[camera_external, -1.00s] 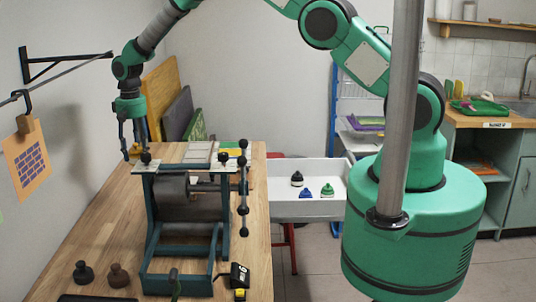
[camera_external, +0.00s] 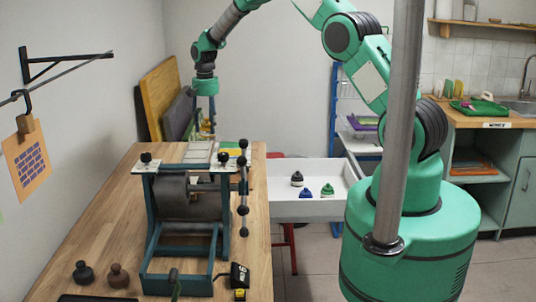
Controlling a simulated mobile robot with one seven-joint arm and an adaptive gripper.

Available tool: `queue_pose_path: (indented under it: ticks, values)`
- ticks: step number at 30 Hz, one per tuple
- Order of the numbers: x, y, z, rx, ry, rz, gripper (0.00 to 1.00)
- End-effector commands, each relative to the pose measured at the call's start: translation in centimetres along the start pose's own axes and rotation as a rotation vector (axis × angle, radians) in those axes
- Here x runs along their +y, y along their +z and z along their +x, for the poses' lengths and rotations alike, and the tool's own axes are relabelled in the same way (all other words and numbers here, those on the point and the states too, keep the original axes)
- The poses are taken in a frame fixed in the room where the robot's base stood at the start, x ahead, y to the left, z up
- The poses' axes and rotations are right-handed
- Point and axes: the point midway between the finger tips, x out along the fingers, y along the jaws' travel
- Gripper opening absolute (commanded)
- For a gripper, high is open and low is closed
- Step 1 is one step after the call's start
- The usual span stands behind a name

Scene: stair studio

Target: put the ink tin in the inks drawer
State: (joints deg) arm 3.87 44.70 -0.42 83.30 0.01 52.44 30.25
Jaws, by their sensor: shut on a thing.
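My gripper (camera_external: 204,125) points down over the far part of the wooden bench, behind the green press. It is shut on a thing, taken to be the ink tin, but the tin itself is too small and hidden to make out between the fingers. A white open drawer-like box (camera_external: 285,214) stands right of the bench, to the right of my gripper. It holds a black knobbed item (camera_external: 297,180), a blue one (camera_external: 306,192) and a green one (camera_external: 327,190). I can see no label that marks it as the inks drawer.
The press (camera_external: 190,200) with its roller and handle bar (camera_external: 243,190) stands between my gripper and the near bench. Boards (camera_external: 163,95) lean on the wall. Two dark knobbed items (camera_external: 83,273) (camera_external: 118,276) stand at the near left. The bench's left side is clear.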

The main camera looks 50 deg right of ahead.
Motion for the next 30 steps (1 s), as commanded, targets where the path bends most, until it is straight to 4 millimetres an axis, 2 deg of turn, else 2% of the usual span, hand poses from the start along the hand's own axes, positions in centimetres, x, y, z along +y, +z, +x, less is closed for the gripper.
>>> queue_pose_path:
  ticks: [1, 6, 15, 22, 30]
  values:
    - [2.0, -1.1, 0.1, 0.002, -0.001, 0.033, 0.08]
    - [8.1, -3.9, 0.1, 0.003, -0.001, 0.13, 0.08]
    - [19.2, -7.4, 0.1, 0.002, -0.001, 0.301, 0.08]
    - [27.9, -9.0, 0.1, 0.003, -0.001, 0.434, 0.08]
    - [38.3, -9.6, 0.2, 0.002, -0.001, 0.588, 0.08]
